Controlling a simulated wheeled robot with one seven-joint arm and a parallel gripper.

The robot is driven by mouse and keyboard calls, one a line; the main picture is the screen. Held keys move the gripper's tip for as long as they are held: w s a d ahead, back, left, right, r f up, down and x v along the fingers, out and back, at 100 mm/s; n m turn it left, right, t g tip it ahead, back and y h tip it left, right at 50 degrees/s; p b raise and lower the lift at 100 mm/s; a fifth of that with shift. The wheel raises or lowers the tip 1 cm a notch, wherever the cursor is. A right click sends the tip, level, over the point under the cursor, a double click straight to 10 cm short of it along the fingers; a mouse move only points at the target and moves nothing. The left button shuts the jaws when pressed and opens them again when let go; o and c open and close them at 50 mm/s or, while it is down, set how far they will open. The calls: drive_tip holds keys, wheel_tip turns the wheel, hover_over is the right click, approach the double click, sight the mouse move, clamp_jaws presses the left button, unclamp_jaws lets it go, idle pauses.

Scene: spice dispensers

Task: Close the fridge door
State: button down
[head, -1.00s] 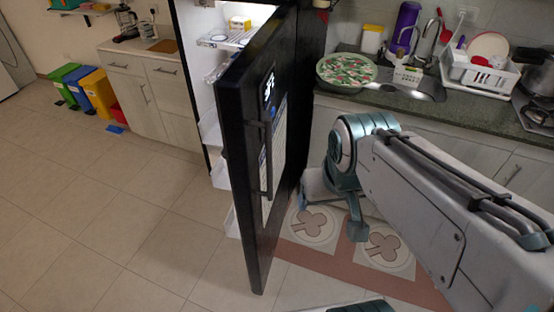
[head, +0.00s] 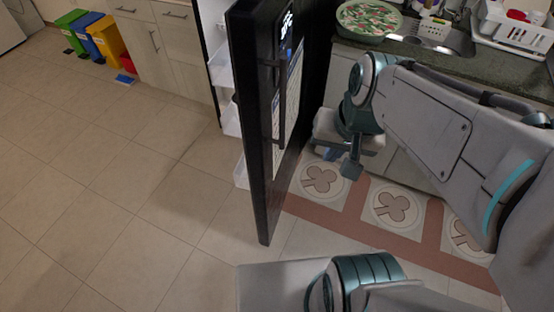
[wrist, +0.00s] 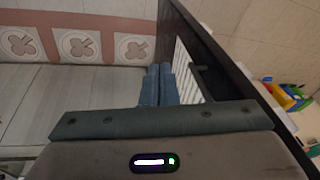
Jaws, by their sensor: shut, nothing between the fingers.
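The black fridge door (head: 262,110) stands open in the head view, seen nearly edge-on, with its handle (head: 270,110) and papers on the outer face. White shelves of the fridge (head: 230,118) show to the left behind the door. My gripper (head: 328,154) is low on the right side of the door, beside its outer face and partly hidden by my arm. In the wrist view my gripper (wrist: 158,82) has its bluish fingers shut and empty, just left of the door (wrist: 238,82). I cannot tell whether they touch it.
Coloured bins (head: 105,38) stand at the far left. The tiled floor (head: 130,200) left of the door is clear.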

drive_tip(key=w+a+f+m+g+y+b, duration=0.1)
drive_tip(key=w+f+m+y+b, duration=0.15)
drive_tip(key=f+m+b, duration=0.5)
drive_tip(key=w+a+f+m+y+b, duration=0.1)
drive_tip(key=w+f+m+y+b, duration=0.3)
drive_tip(key=f, duration=0.6)
drive_tip(key=m+t+b, duration=0.2)
drive_tip(key=m+b, duration=0.6)
drive_tip(key=b, duration=0.6)
approach(266, 185)
wheel_tip(266, 185, down, 4)
drive_tip(key=shift+w+a+r+y+b, duration=0.1)
drive_tip(key=shift+w+a, duration=0.15)
drive_tip(key=shift+a, duration=0.35)
drive_tip(key=shift+w+a+y+b, duration=0.15)
drive_tip(key=shift+w+a, duration=0.1)
drive_tip(key=shift+a, duration=0.3)
drive_tip(key=shift+w+a+r+b, duration=0.1)
drive_tip(key=shift+w+a, duration=0.15)
drive_tip(key=shift+a, duration=0.35)
drive_tip(key=shift+f, duration=0.1)
